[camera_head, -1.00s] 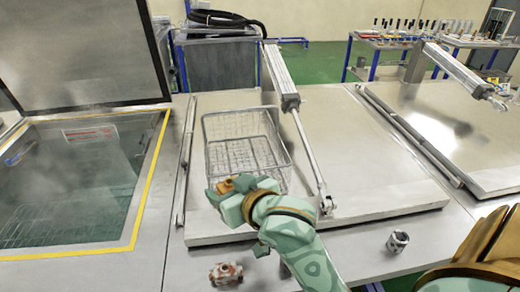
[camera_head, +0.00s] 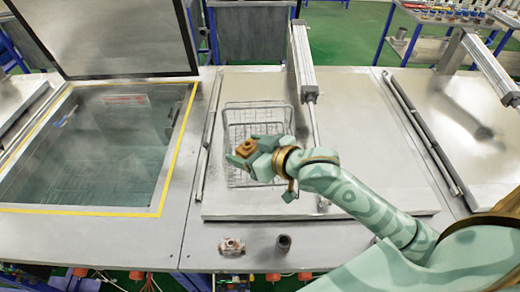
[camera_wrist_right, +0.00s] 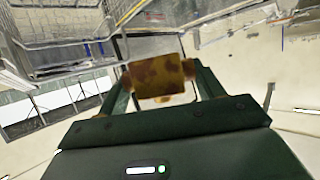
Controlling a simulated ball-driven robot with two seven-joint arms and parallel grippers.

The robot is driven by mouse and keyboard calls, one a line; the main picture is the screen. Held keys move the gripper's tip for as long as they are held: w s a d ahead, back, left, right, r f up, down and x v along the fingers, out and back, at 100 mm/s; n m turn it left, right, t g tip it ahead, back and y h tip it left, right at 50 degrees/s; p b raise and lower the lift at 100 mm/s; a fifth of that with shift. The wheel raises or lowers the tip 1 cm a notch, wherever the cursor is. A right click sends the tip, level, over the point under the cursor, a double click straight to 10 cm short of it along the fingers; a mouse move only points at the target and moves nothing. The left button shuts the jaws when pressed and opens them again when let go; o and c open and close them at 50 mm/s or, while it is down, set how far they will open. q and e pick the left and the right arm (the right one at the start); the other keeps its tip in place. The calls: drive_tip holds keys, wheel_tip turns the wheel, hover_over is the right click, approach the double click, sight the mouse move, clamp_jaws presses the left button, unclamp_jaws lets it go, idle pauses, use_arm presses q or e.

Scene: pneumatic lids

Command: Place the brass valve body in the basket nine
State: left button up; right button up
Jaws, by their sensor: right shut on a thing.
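The brass valve body (camera_head: 246,148), a small brown-gold piece, is held in my right gripper (camera_head: 244,155). In the right wrist view, the valve body (camera_wrist_right: 158,79) sits between the two fingers, with speckled brown patches on it. A wire basket (camera_head: 262,122) stands on the closed metal lid. My right gripper and forearm are in front of the basket's near part and hide some of it. The gripper appears over the basket's near left side; I cannot tell whether it is above or outside it. No number shows on the basket. My left gripper is not in view.
A reddish part (camera_head: 231,245) and a dark grey cylinder (camera_head: 283,243) stand on the front ledge. An open tank (camera_head: 85,150) with a yellow border lies at the left, its lid raised. A pneumatic cylinder (camera_head: 303,65) rises right of the basket. The lid's right part is bare.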

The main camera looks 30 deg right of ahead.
drive_tip(key=w+d+f+b, duration=0.2)
drive_tip(key=w+d+f, duration=0.4)
drive_tip(key=f, duration=0.5)
drive_tip(key=shift+w+d, duration=0.25)
drive_tip(key=shift+w, duration=0.25)
